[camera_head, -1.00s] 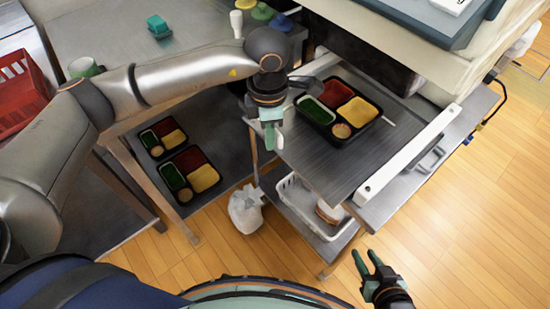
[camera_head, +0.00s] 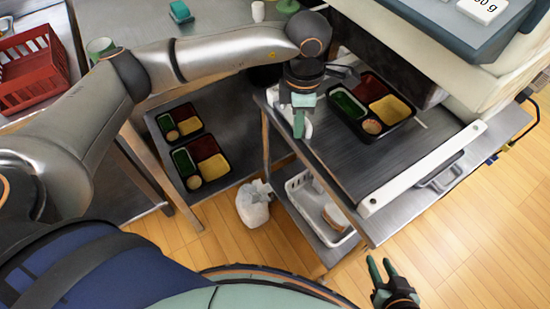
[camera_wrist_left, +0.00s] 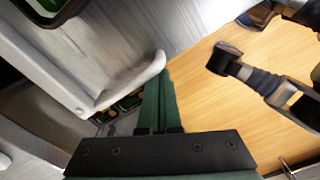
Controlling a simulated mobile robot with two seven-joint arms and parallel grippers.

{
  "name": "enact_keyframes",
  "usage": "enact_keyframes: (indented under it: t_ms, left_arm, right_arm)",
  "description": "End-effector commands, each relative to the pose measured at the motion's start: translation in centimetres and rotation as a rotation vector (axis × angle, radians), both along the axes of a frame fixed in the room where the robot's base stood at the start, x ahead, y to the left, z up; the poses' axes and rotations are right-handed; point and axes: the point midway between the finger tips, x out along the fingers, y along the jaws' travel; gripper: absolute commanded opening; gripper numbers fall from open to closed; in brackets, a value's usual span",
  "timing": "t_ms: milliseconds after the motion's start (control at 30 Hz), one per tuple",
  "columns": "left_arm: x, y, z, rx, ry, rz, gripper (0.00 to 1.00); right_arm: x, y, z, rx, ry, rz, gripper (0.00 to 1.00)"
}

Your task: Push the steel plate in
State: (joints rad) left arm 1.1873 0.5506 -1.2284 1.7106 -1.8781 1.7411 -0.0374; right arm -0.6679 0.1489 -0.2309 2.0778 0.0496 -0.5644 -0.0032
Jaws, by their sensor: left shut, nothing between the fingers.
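The steel plate (camera_head: 345,165) is a grey brushed sheet at the right side of the head view. In the left wrist view its pale edge and rounded end (camera_wrist_left: 135,85) show at the upper left. A black bento tray (camera_head: 345,113) with green, red and yellow compartments rests on the plate. My left gripper (camera_head: 299,125) is shut and empty, pointing down at the plate's left edge. In the left wrist view the green fingers (camera_wrist_left: 158,100) are close beside that rounded end; contact cannot be told. My right gripper (camera_head: 381,268) is open and empty, low over the floor.
A white rail (camera_head: 425,168) runs along the plate's right side. A white basket (camera_head: 325,225) stands on the shelf below. More bento trays (camera_head: 200,160) lie on a lower left shelf. A white bag (camera_head: 253,203) is on the floor. A large pale machine stands at upper right.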

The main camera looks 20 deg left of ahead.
Motion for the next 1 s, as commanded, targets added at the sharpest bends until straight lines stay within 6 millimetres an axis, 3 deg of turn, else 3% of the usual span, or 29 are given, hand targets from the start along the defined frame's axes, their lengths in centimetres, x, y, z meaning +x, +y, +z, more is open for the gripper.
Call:
enact_keyframes:
  t_ms: [367, 1000]
  left_arm:
    - [-0.4, 0.4, 0.0, 0.001, 0.000, 0.001, 0.00]
    - [-4.7, 3.2, -0.1, 0.001, 0.000, 0.000, 0.00]
  right_arm:
    - [0.0, 0.0, 0.1, 0.001, -0.002, 0.000, 0.35]
    - [0.2, 0.1, 0.2, 0.002, -0.007, 0.002, 0.35]
